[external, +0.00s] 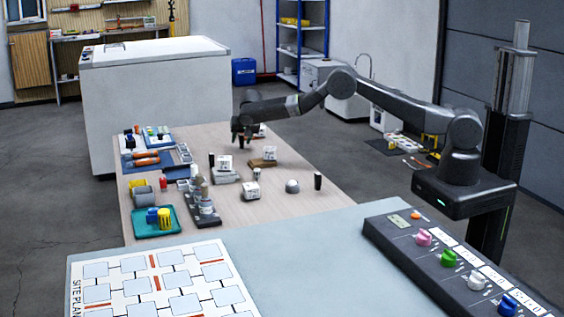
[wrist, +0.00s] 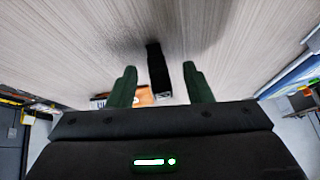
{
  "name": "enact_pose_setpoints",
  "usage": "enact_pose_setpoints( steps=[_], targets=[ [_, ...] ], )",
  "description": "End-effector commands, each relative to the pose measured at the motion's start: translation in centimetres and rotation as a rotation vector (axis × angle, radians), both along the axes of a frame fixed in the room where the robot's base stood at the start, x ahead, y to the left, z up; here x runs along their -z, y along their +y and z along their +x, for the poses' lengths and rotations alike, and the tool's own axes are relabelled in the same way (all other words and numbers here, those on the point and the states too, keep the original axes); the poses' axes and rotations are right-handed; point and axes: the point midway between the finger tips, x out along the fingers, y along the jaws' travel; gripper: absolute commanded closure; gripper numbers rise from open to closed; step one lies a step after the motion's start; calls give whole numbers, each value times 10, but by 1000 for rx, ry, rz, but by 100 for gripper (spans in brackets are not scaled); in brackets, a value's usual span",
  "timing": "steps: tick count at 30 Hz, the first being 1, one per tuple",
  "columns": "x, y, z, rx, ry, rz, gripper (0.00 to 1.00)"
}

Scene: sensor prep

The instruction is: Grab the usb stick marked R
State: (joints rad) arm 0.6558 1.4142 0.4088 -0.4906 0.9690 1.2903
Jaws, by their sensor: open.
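My gripper (external: 241,131) is over the far part of the wooden table, fingers pointing down. In the wrist view its two green fingers (wrist: 160,69) are apart, with nothing held. A slim black upright object (wrist: 156,62) shows between the fingers in that view; I cannot tell whether it is a usb stick, and no letter shows on it. In the external view, small black upright pieces stand at the middle of the table (external: 211,160) and at its right side (external: 318,181). No mark R can be read on anything.
White labelled cubes (external: 251,190) stand about the table, one on a brown block (external: 263,162). A grey dome (external: 292,186) sits at the right. A teal tray (external: 139,224) and a dark rack (external: 205,218) are at the near left. Bare wood (external: 290,225) lies in front.

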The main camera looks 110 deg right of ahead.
Motion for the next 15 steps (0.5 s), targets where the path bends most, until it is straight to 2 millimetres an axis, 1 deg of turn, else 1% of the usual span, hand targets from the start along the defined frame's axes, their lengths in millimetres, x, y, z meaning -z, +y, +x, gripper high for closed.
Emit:
enact_pose_setpoints(
  steps=[8,9,11,15],
  targets=[
    [3,-2,0,-1,1,0,54],
    [3,-2,0,-1,1,0,56],
    [3,-2,0,-1,1,0,68],
    [3,-2,0,-1,1,0,96]
  ],
)
